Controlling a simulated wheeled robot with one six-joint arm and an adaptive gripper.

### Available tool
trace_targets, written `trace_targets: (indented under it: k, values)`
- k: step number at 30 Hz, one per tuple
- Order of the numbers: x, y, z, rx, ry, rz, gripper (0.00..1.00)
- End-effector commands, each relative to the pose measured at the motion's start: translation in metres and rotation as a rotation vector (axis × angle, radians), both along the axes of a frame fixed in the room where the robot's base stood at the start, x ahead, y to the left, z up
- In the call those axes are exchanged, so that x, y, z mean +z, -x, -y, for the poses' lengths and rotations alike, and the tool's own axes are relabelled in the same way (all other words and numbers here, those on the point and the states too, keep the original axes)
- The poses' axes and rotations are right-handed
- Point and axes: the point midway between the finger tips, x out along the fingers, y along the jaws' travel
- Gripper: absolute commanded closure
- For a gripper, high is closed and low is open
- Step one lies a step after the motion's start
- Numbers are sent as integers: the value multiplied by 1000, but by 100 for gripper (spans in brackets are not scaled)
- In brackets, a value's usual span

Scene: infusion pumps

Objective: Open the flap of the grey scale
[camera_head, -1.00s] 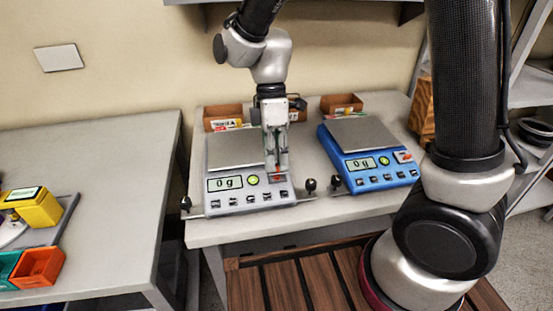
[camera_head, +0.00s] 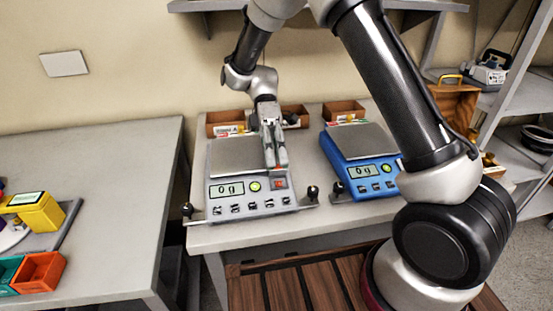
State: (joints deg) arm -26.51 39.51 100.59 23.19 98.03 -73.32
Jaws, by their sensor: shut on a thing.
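The grey scale (camera_head: 222,190) stands on the table with its display reading "0 g". A red switch (camera_head: 280,183) shows at the right of its front panel, next to a yellow-green button. My gripper (camera_head: 276,165) is just behind and above this switch, over the right edge of the weighing plate, pointing down. Its fingers are close together, shut on the small flap of the grey scale, which is mostly hidden between the fingertips. I cannot make out the flap's exact angle.
A blue scale (camera_head: 365,172) stands to the right, partly covered by my arm. Small brown boxes (camera_head: 224,122) line the table's back. Black-knobbed bars (camera_head: 311,193) flank the grey scale's front. A shelf hangs above. A left table holds a yellow device (camera_head: 42,213) and an orange bin (camera_head: 38,271).

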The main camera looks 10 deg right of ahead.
Motion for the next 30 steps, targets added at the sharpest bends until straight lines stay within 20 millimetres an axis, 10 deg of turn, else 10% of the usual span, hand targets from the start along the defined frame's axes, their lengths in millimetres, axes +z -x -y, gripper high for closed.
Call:
trace_targets:
  k: [21, 25, 30]
  values:
    - [-2, -3, 0, 1, 1, -76, 100]
    - [-2, -3, 0, 1, 1, -76, 72]
    - [-2, -3, 0, 1, 1, -76, 72]
